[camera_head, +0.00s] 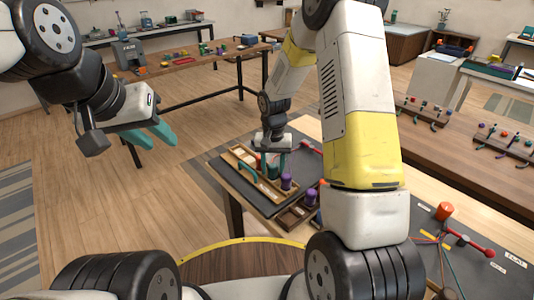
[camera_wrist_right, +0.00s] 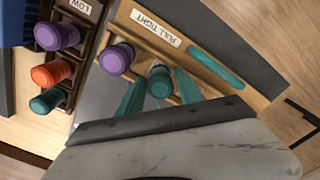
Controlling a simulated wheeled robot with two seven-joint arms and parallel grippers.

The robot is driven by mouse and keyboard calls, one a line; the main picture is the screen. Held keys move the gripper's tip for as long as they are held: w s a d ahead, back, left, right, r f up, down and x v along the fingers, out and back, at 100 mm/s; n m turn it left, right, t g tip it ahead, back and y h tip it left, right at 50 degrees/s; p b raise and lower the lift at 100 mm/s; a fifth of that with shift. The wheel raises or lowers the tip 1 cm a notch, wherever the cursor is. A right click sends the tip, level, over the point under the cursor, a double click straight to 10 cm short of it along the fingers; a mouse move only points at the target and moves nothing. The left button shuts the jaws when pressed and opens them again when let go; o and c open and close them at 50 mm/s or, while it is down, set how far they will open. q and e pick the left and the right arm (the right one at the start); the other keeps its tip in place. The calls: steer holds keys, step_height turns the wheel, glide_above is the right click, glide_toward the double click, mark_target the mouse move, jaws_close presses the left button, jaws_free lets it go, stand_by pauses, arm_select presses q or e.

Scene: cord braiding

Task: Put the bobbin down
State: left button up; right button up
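A teal bobbin (camera_wrist_right: 160,82) stands between the two teal fingers of my right gripper (camera_wrist_right: 161,88) in the right wrist view. In the head view my right gripper (camera_head: 273,165) is low over the tray (camera_head: 236,160). My left gripper (camera_head: 150,135) is open and empty, raised over the floor.
A dark rack (camera_wrist_right: 83,45) labelled LOW holds a purple (camera_wrist_right: 56,36), an orange (camera_wrist_right: 52,73) and a teal bobbin (camera_wrist_right: 49,100) beside the tray. A teal handle-like bar (camera_wrist_right: 216,68) lies on the tray's other side.

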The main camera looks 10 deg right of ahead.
mark_target(273, 166)
steer(key=shift+o, duration=0.4)
step_height(273, 166, up, 13)
steer(key=s+d+r+n+t+y, duration=0.1)
steer(key=s+d+r+t, duration=0.15)
steer(key=s+r, duration=0.85)
steer(key=s+r+n+t+y, duration=0.1)
steer(key=s+r, duration=0.5)
steer(key=s, duration=0.6)
steer(key=n+t, duration=0.1)
steer(key=t, duration=0.1)
steer(key=shift+d+t, duration=0.2)
steer(key=shift+t, duration=0.15)
